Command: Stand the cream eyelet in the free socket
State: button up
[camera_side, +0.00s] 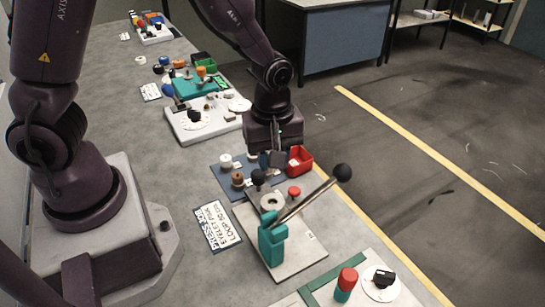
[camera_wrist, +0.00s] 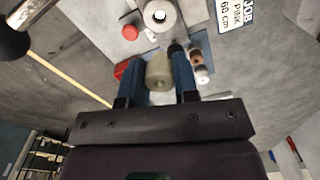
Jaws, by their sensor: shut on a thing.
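The cream eyelet (camera_wrist: 158,73) is a short pale cylinder between the two blue fingers of my gripper (camera_wrist: 158,85) in the wrist view. The fingers are shut on it. In the side view my gripper (camera_side: 276,157) points down over the blue mat (camera_side: 222,184), beside the red bin. I cannot make out the eyelet clearly there. A pale ring with a dark central hole (camera_side: 271,200) sits on the press plate, and it shows at the top of the wrist view (camera_wrist: 160,16). I cannot tell whether this is the free socket.
The press's long lever ends in a black ball (camera_side: 342,173) and reaches out right of the ring. A teal block (camera_side: 272,241) stands in front. The red bin (camera_side: 300,159), white spool (camera_side: 226,161) and brown spool (camera_side: 238,179) stand close to my gripper.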

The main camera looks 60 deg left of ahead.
grip_shut()
jog(key=shift+a, duration=0.3)
jog(key=w+a+f+n, duration=0.2)
jog(key=a+n, duration=0.1)
jog(key=a, duration=0.6)
jog(key=w+a+f+n, duration=0.1)
jog(key=w+a+n, duration=0.2)
jog(key=a, duration=0.6)
jog(key=shift+s+d+f, duration=0.15)
jog(key=shift+f, duration=1.55)
jog(key=shift+s+d+f, duration=0.1)
jog(key=shift+d+f, duration=0.05)
jog(key=shift+f, duration=1.5)
jog(key=shift+f, duration=0.25)
jog(key=shift+f, duration=0.8)
jog(key=shift+f, duration=0.3)
jog(key=shift+f, duration=0.15)
